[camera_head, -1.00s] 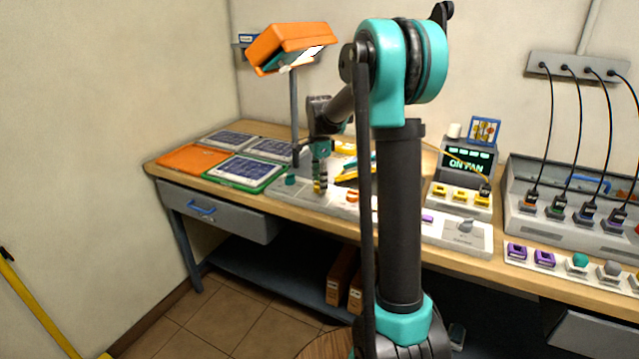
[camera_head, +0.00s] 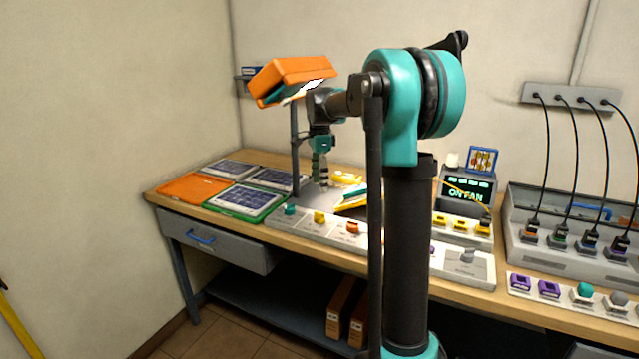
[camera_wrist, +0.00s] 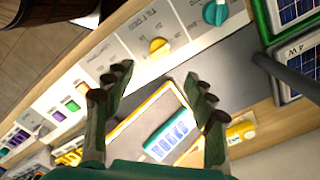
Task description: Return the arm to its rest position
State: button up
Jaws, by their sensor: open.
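My gripper (camera_head: 320,183) hangs fingers-down above the workbench (camera_head: 480,282), under the orange lamp head. Its fingers are apart and empty in the wrist view (camera_wrist: 157,92). Below it in the wrist view are a grey control panel (camera_wrist: 125,50) with a yellow knob (camera_wrist: 159,47) and a teal knob (camera_wrist: 215,12), and a yellow-edged board holding a teal-framed item (camera_wrist: 167,135). My arm's upper joint and column hide part of the bench in the head view.
An orange lamp (camera_head: 292,76) on a post stands close to my gripper. Solar panels (camera_head: 247,199) lie at the left. A device reading "ON FAN" (camera_head: 467,190) and a charging box with cables (camera_head: 570,232) stand at the right. Open floor lies at front left.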

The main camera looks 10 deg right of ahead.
jog(key=s+d+f+n+t, duration=0.1)
jog(key=s+f+n+t, duration=0.1)
jog(key=s+f+n, duration=0.6)
jog(key=s+d+f+n+t, duration=0.2)
jog(key=s+f+n, duration=0.6)
jog(key=s, duration=1.5)
notch_tip(320, 180, down, 6)
jog(key=shift+d+r, duration=0.2)
jog(key=shift+d, duration=0.05)
jog(key=shift+d, duration=0.1)
